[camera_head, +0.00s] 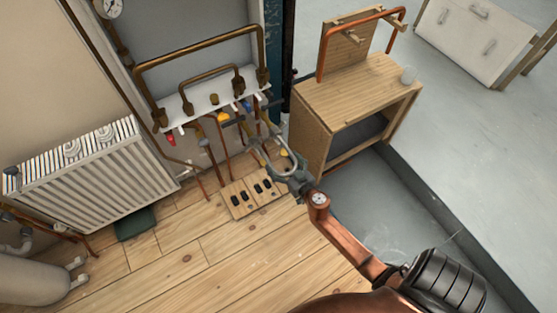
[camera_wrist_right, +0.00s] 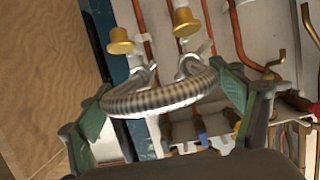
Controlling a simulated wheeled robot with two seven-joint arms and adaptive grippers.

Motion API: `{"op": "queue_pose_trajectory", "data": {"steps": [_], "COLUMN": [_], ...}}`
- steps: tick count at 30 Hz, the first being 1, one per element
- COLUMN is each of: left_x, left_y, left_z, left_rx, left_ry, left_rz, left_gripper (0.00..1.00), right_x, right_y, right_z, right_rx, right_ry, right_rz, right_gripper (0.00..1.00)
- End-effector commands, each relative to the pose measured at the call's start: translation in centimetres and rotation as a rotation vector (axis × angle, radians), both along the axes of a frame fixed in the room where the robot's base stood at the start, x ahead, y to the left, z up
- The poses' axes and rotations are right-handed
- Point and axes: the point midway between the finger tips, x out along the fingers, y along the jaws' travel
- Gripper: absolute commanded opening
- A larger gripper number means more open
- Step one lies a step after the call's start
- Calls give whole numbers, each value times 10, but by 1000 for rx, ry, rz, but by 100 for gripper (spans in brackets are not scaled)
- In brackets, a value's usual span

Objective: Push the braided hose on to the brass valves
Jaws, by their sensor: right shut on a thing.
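The braided hose (camera_wrist_right: 160,97) is a grey ribbed loop. It lies across the space between the green fingers of my right gripper (camera_wrist_right: 167,108), which is shut on it. In the head view the hose (camera_head: 283,150) is a pale curve just beyond my right gripper (camera_head: 287,172), below the pipe panel. Two brass valves show in the right wrist view, one at left (camera_wrist_right: 121,42) and one at right (camera_wrist_right: 185,22), above the loop. The metal hose ends point up toward them; I cannot tell whether they touch. My left gripper is not in view.
A white panel with copper pipes (camera_head: 213,100) stands behind the hose. A wooden board with black clips (camera_head: 250,194) lies on the floor below. Open floor lies in front.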

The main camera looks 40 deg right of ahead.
Motion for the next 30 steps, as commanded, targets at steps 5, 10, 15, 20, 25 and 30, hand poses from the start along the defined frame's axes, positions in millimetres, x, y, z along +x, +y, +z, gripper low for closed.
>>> {"op": "queue_pose_trajectory", "data": {"steps": [5, 10, 15, 20, 25, 30], "left_x": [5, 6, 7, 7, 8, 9], "left_y": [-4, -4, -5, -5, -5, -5], "left_z": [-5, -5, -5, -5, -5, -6], "left_rx": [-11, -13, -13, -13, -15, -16], "left_ry": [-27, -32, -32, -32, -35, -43], "left_rz": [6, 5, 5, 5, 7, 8], "left_gripper": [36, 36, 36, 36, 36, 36], "right_x": [-4, 1, 10, 18, 28, 36], "right_y": [2, 2, 0, -3, -5, -8], "right_z": [-1, 0, 0, -1, 0, 0], "right_rx": [1, -1, 0, 0, -1, 0], "right_ry": [1, 1, 1, 1, 1, 1], "right_rz": [4, 9, 9, 9, 8, 6], "right_gripper": [58, 58, 58, 58, 58, 58]}}
